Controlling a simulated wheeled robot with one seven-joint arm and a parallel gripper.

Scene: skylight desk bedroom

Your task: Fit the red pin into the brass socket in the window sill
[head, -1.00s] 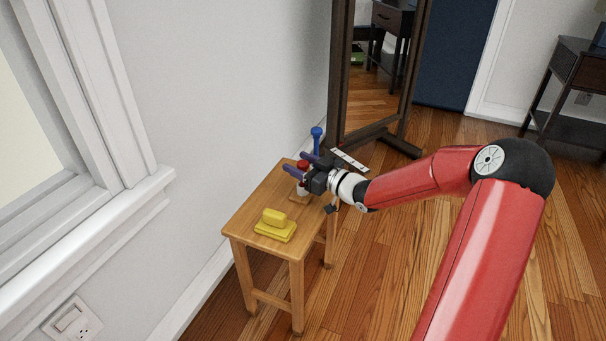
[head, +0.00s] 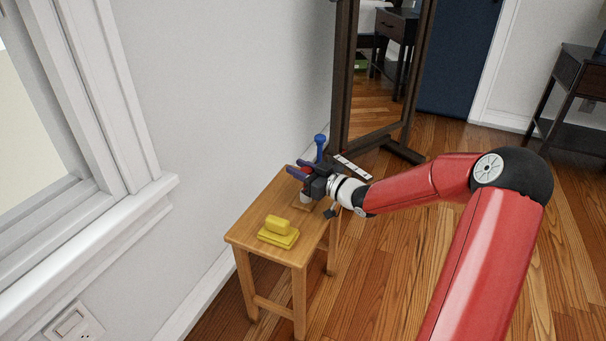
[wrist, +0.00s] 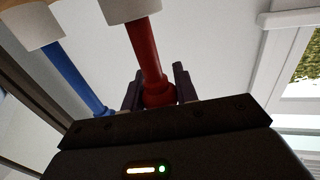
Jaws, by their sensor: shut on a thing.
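The red pin (wrist: 146,62) stands between my gripper's two dark fingers in the wrist view, its shaft running to a pale block at the top edge. My gripper (head: 298,167) is shut on it over the wooden stool (head: 262,209). In the head view, the fingers hide most of the pin, and a white part shows below them. I cannot tell whether the pin is clear of its holder. The white window sill (head: 95,243) is at the left, well away from the gripper. I see no brass socket in these frames.
A blue pin (head: 320,146) stands just behind my gripper; it also shows in the wrist view (wrist: 75,78). A yellow block-shaped object (head: 279,230) lies on the stool's front. A framed mirror (head: 380,75) stands behind. The wall borders the stool's left; open floor lies right.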

